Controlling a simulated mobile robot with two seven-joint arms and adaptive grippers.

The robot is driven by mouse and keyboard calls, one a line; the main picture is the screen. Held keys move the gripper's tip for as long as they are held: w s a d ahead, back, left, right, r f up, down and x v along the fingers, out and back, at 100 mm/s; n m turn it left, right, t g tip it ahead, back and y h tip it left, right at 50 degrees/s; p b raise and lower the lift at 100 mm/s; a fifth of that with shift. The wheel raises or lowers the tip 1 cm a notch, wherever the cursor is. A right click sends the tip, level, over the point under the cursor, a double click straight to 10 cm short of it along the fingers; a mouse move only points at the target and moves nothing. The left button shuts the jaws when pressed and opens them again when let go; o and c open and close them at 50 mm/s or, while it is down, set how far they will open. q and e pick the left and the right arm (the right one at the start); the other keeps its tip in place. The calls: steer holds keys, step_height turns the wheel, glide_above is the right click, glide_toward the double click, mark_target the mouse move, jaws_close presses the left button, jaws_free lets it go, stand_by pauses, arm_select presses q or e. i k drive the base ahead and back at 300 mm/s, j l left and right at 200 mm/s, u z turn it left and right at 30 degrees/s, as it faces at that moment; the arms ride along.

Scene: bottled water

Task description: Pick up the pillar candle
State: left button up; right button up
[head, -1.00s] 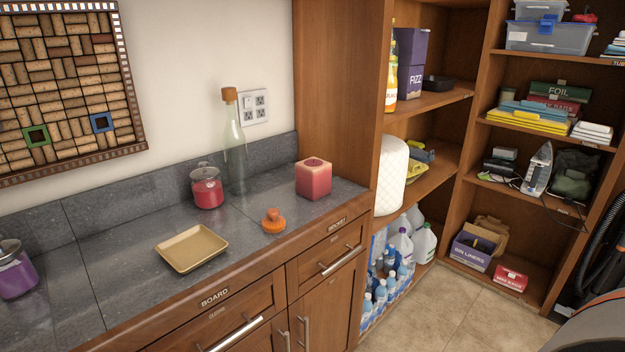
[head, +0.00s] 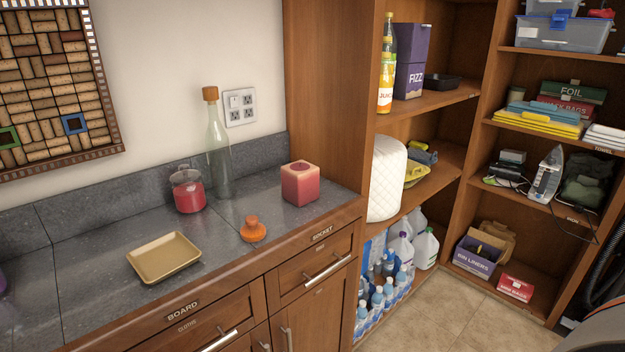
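A squarish red and pink pillar candle (head: 300,184) stands upright on the grey stone counter (head: 110,235), near its right end beside the tall wooden cabinet side. Its top is paler, with a dark hollow in the middle. Nothing touches it. Neither of my grippers shows in the head view.
On the counter are an orange stopper-like object (head: 253,230), a tan tray (head: 164,258), a red jar candle (head: 187,190) and a tall corked glass bottle (head: 218,150). Open shelves (head: 424,102) stand to the right. Tiled floor (head: 478,317) is clear in front of them.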

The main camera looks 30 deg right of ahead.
mark_target(299, 178)
steer(key=i+l, duration=0.1)
steer(key=l, duration=1.2)
steer(key=i+l, duration=0.15)
steer(key=l, duration=0.5)
